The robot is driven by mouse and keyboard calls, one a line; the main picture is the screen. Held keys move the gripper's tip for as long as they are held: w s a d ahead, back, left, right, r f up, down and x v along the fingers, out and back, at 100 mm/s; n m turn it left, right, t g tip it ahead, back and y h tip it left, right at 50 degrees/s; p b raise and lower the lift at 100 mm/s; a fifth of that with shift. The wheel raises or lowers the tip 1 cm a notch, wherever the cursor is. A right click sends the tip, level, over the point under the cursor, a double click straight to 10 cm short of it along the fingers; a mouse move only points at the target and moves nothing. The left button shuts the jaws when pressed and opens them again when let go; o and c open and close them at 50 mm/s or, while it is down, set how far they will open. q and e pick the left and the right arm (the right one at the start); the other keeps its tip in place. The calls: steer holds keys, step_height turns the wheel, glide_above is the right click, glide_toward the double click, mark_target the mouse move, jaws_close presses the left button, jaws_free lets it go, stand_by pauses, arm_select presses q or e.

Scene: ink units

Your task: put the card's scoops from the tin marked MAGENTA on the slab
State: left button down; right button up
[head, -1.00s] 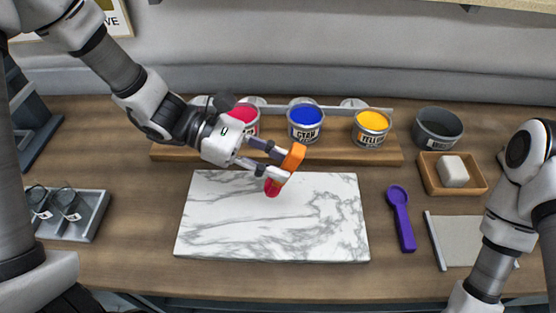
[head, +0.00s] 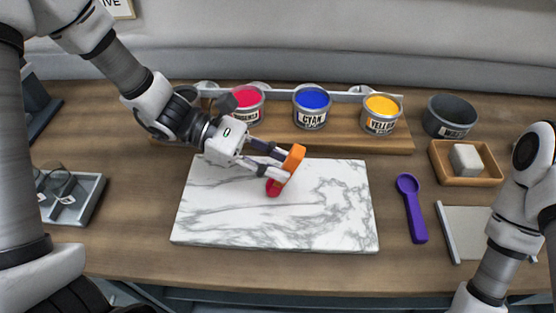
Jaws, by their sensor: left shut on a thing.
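My left gripper (head: 284,166) is shut on an orange scoop (head: 295,157) above the middle of the marble slab (head: 215,222). The scoop is tilted, and magenta ink (head: 273,187) shows just below the gripper; I cannot tell whether it is still in the scoop or on the slab. The tin marked MAGENTA (head: 248,107) stands open on the wooden board behind the slab, partly hidden by my left arm. The card (head: 121,8) is cut off at the top edge, with only "IVE" readable. My right arm is at the right; its gripper is out of view.
Tins marked CYAN (head: 312,108) and YELLOW (head: 380,114) stand on the board. At the right are a dark pot (head: 450,116), a wooden tray (head: 481,181) with a white block, a purple scoop (head: 411,207) and a grey mat (head: 480,232). A grey tray (head: 88,205) lies left.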

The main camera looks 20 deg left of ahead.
arm_select(q)
steer(key=shift+f+b, duration=0.45)
steer(key=shift+f, duration=0.3)
stand_by(1.0)
stand_by(0.7)
step_height(320, 180, up, 5)
steer(key=p, duration=0.4)
steer(key=shift+s+r+p, duration=0.1)
steer(key=shift+r+p, duration=0.05)
steer(key=shift+p, duration=0.2)
stand_by(0.7)
